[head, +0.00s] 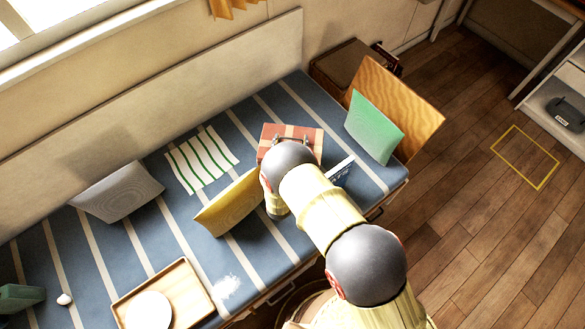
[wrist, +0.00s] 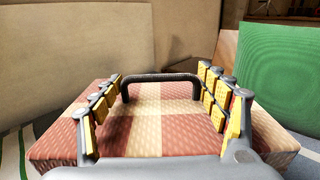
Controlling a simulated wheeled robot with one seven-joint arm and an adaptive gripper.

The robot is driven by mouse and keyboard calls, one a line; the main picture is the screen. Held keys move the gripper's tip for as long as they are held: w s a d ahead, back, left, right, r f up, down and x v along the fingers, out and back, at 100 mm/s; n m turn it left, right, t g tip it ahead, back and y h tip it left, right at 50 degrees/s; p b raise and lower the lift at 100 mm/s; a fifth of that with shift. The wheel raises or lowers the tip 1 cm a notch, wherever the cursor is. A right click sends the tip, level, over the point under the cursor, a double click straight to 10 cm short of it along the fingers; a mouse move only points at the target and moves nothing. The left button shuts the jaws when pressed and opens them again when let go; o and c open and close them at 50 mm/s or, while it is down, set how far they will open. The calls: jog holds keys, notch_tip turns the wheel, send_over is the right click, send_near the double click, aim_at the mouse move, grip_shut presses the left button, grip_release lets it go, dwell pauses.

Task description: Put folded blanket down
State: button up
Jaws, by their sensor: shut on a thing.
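The folded blanket (head: 273,133) is a flat red and cream checked block with a dark handle on top. In the head view it is at the far side of the blue striped bed, partly hidden by my arm. It fills the lower middle of the wrist view (wrist: 145,128). My gripper (wrist: 160,88) is shut on the blanket, with its yellow-padded fingers at either end of the handle. In the head view, my gripper (head: 293,139) is mostly hidden by my wrist. I cannot tell whether the blanket's underside touches the bed (head: 250,118).
A yellow cushion (head: 228,205) and a blue-white book (head: 343,171) are close to my arm. A green cushion (head: 375,128) stands at right, by a wooden board (head: 398,100). A striped cloth (head: 201,160), grey cushion (head: 117,191) and tray (head: 188,292) lie left. A yellow outline (head: 540,186) marks clear floor.

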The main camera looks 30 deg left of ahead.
jog(key=shift+f+b, duration=2.1)
jog(key=shift+f, duration=3.05)
jog(key=shift+f, duration=0.2)
jog(key=o, duration=1.8)
jog(key=shift+s+r, duration=0.1)
jog(key=shift+r, duration=0.1)
jog(key=p+v, duration=0.2)
jog(key=v, duration=0.4)
jog(key=shift+s+d, duration=0.1)
jog(key=shift+s, duration=0.1)
jog(key=shift+s+d+f, duration=0.1)
jog(key=shift+s+d, duration=0.1)
jog(key=shift+s, duration=0.2)
